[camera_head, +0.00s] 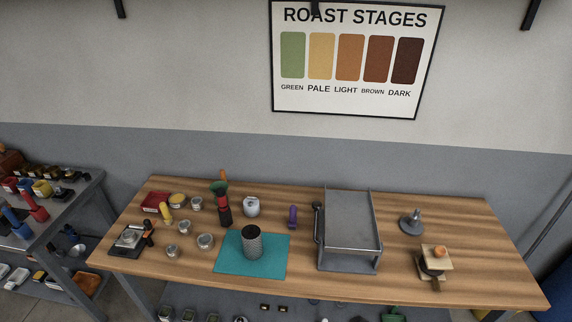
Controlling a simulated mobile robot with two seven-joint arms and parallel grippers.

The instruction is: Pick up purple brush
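The purple brush (293,215) stands out as a small purple shape on the wooden table (459,208), near its back middle. It lies between a white canister (252,207) on its left and a grey metal stand (351,218) on its right. Its bristles are too small to make out. Neither of my grippers shows in the head view.
A teal mat (228,263) with a dark perforated cylinder (253,246) lies in front of the brush. Small tins, a dark grinder-like item (222,208) and a scale (128,238) crowd the left. A wooden-topped device (436,257) stands right. The front right is clear.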

